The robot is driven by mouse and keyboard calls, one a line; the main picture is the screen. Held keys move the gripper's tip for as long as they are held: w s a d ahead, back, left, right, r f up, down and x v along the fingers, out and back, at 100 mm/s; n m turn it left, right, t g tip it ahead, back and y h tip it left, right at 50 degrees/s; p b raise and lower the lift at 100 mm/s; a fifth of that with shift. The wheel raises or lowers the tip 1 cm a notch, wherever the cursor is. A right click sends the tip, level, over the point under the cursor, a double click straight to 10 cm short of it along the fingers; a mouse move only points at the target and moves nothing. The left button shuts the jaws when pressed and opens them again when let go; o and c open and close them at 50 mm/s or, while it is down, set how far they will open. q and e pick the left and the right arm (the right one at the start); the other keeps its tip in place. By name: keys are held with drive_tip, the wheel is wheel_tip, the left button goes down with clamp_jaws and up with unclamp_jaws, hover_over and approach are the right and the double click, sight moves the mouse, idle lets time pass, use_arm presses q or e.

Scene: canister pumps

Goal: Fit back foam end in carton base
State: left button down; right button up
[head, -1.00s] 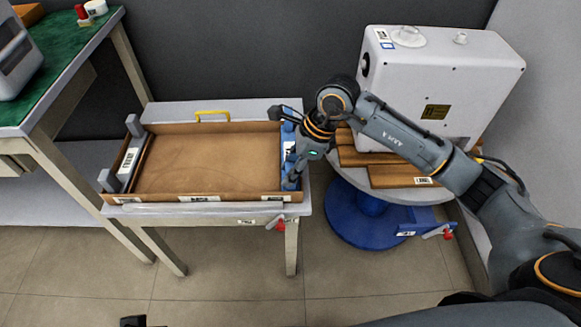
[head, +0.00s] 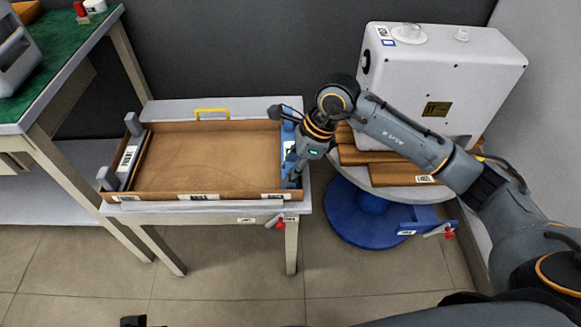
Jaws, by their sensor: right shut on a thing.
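The carton base (head: 205,165) is a shallow, open brown tray lying on a light grey table. A blue foam end (head: 291,150) with a white label stands at its right end, partly hidden by my gripper. I cannot tell whether it is fully seated. My right gripper (head: 292,172) is shut on this blue piece, reaching down from above at the tray's right edge. A grey end piece (head: 128,158) with a white label and upright posts sits at the tray's left end.
A white pump housing (head: 440,85) stands on brown boards on a round blue-based stand (head: 370,205), right of the table. A green-topped bench (head: 75,60) is at left. A yellow handle (head: 212,112) stands behind the tray. The tray's middle is empty.

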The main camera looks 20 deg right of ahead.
drive_tip(key=o, duration=1.6)
